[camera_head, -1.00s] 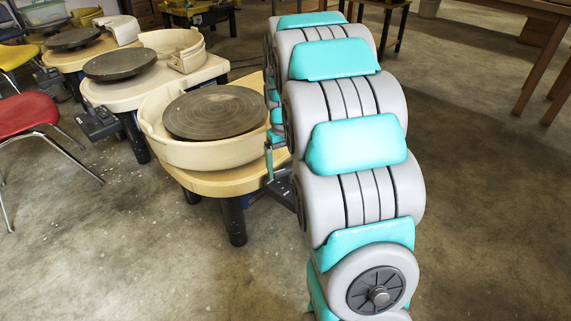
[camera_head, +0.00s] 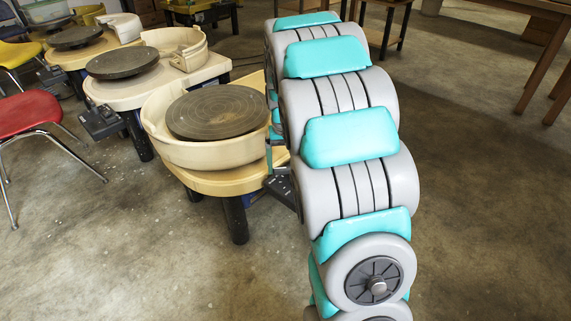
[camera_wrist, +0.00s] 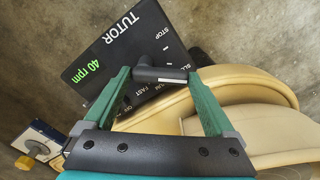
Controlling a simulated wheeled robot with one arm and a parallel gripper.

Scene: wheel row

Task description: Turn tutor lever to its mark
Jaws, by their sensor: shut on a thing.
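The black control box labelled TUTOR (camera_wrist: 108,45) fills the upper left of the wrist view, with green digits reading 40 rpm. STOP is printed near its right end, with partly covered words and FAST below. My gripper (camera_wrist: 160,76) has its green fingers on both sides of the dark lever (camera_wrist: 163,74) and is shut on it. A white line shows on the lever's right end. The mark cannot be made out for certain. In the head view the control box (camera_head: 281,186) is mostly hidden behind my arm, beside the nearest wheel (camera_head: 217,112).
The nearest wheel's tan basin (camera_wrist: 215,92) lies just right of the lever in the wrist view. More pottery wheels (camera_head: 122,62) stand in a row behind. A red chair (camera_head: 28,112) is at left. The floor at right is open.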

